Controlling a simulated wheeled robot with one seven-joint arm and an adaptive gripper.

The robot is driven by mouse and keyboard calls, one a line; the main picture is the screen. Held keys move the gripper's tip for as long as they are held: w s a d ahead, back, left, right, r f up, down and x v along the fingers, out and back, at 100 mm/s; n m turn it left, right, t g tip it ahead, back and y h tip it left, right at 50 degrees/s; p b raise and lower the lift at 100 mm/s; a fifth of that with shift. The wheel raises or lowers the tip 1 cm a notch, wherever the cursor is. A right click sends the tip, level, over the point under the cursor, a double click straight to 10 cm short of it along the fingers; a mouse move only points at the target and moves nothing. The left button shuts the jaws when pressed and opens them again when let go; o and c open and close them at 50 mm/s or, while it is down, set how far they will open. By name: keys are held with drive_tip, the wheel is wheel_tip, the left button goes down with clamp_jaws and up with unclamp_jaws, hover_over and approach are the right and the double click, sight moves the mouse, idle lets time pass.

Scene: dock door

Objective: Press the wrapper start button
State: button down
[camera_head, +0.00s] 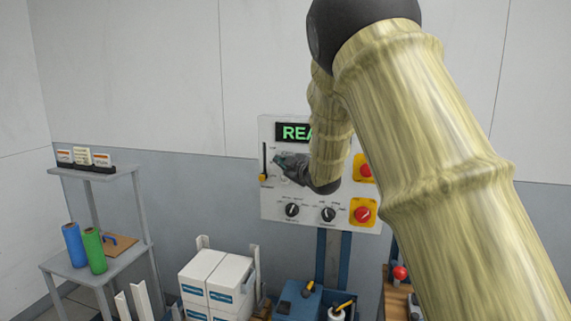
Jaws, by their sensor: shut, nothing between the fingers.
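A light grey control panel (345,214) stands on a blue post in front of the wall. Its dark display (291,131) shows green letters starting "REA"; my arm hides the rest. My gripper (281,161) is shut and empty, in front of the panel's left part below the display, pointing left. I cannot tell if it touches the panel. No start button can be made out; my gripper and arm cover the panel's middle. A slider (263,177) is at the left. Two black knobs (292,210) (328,214) sit below. Two red buttons on yellow plates (362,213) (363,169) are at the right.
A grey shelf (98,174) at the left holds small boxes, a blue roll (73,245), a green roll (94,250) and a clipboard. White boxes (217,277) are stacked below the panel. A blue bin (300,299) and a wooden surface with a red knob (400,272) are nearby.

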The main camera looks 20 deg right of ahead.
drive_tip(key=shift+w+d, duration=0.25)
drive_tip(key=shift+w, duration=0.1)
idle(0.7)
drive_tip(key=shift+s+a, duration=0.1)
idle(0.4)
drive_tip(key=shift+s+a+b, duration=0.4)
drive_tip(key=shift+s, duration=0.25)
